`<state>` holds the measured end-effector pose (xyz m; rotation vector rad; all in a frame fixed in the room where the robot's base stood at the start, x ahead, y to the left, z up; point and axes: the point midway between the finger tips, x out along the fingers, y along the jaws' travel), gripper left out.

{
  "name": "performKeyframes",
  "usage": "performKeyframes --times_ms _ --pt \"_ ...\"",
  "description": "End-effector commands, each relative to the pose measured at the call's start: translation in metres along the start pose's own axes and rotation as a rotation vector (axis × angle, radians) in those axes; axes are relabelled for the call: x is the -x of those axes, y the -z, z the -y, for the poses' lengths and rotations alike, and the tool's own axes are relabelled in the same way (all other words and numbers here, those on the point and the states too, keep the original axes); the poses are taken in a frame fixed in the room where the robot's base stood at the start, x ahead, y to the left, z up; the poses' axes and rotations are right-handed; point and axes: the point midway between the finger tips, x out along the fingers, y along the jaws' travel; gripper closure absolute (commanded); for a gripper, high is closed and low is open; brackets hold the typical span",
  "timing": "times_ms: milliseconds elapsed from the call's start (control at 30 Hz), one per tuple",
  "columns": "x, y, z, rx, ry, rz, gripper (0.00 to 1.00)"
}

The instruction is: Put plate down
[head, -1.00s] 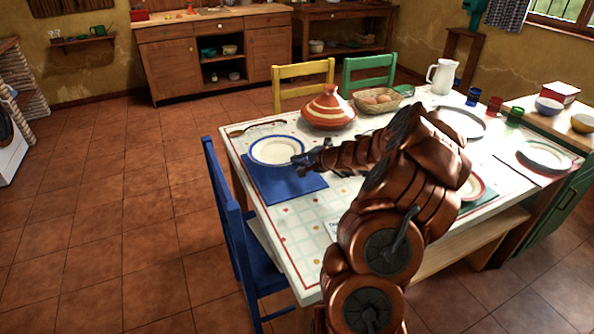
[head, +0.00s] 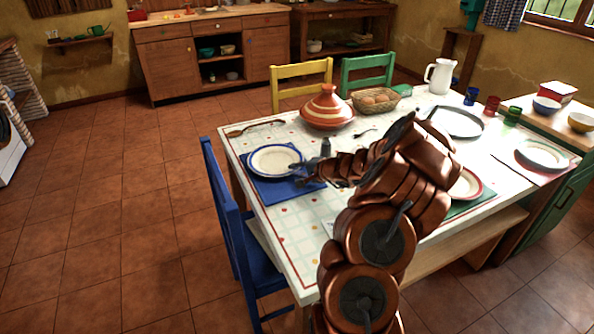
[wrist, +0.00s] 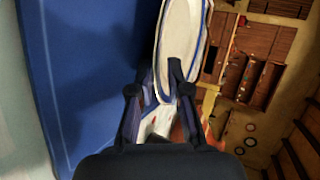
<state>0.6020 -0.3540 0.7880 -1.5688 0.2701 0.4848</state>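The white plate with a blue rim (head: 276,161) is over the blue placemat (head: 268,190) at the table's left end. It looks about level and very low; I cannot tell if it touches the mat. My gripper (head: 303,168) is at the plate's right edge. In the wrist view, the plate (wrist: 180,35) has its near rim between the two fingers of my gripper (wrist: 162,70), which look closed on it. The blue placemat (wrist: 85,70) fills the left of that view. The exact finger contact is dark and partly hidden.
The table (head: 300,235) also holds an orange striped tagine (head: 327,108), a bread basket (head: 376,100), a white jug (head: 439,76), a grey round tray (head: 456,121) and other plates. A blue chair (head: 232,225) stands at the left end. Bare tabletop lies in front of the mat.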

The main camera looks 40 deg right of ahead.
Motion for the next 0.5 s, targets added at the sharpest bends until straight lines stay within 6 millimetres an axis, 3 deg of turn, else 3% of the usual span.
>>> performKeyframes --times_ms 267,500 --pt "0.011 0.001 0.000 -0.001 0.002 -0.001 0.83" --pt "0.048 0.002 0.000 -0.001 0.002 -0.003 0.83"
